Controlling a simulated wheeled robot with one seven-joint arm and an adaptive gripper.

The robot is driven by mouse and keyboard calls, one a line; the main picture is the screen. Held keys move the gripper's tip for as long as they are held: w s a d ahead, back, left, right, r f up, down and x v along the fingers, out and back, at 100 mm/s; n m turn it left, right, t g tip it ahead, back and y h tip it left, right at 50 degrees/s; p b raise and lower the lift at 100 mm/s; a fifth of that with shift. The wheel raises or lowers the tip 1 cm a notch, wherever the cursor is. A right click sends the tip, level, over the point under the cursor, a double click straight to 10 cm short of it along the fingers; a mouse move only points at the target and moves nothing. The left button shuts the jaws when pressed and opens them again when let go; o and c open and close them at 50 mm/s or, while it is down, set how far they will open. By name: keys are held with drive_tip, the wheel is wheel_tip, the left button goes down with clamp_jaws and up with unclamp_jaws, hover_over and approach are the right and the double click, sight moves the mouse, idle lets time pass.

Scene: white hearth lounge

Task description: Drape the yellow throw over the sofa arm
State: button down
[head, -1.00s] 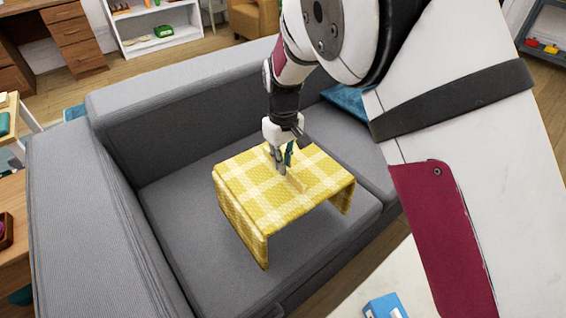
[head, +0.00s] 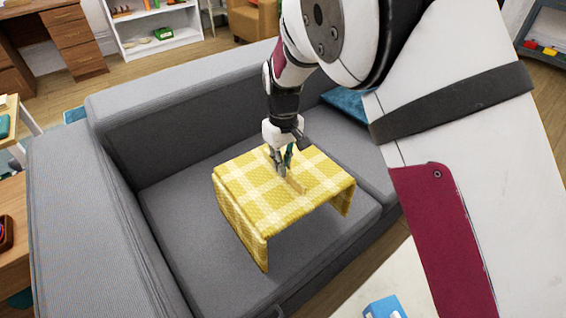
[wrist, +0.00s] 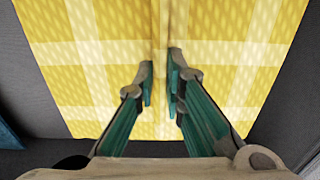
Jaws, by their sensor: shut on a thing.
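The yellow throw (head: 250,192), checked with paler bands, hangs over the sofa seat with its two ends folded down. My gripper (head: 281,172) is shut on a pinched ridge at the middle of its top. In the wrist view the gripper fingertips (wrist: 160,82) stand on either side of that ridge, and the throw (wrist: 100,65) spreads out beneath them. The grey sofa (head: 190,225) lies below and around the throw. Its near left sofa arm (head: 75,190) is bare and stands to the left of the throw. Whether the throw's lower edges touch the seat is unclear.
A teal cushion (head: 347,100) lies at the sofa's far right end, partly behind my arm. The sofa backrest (head: 190,105) runs along the far side. A wooden table (head: 14,225) stands left of the sofa arm. A blue box (head: 385,306) is at the bottom.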

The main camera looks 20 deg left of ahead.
wheel_tip(320, 180, up, 26)
drive_tip(key=p, duration=1.4)
drive_tip(key=shift+p, duration=0.4)
drive_tip(key=shift+d, duration=0.1)
idle(1.2)
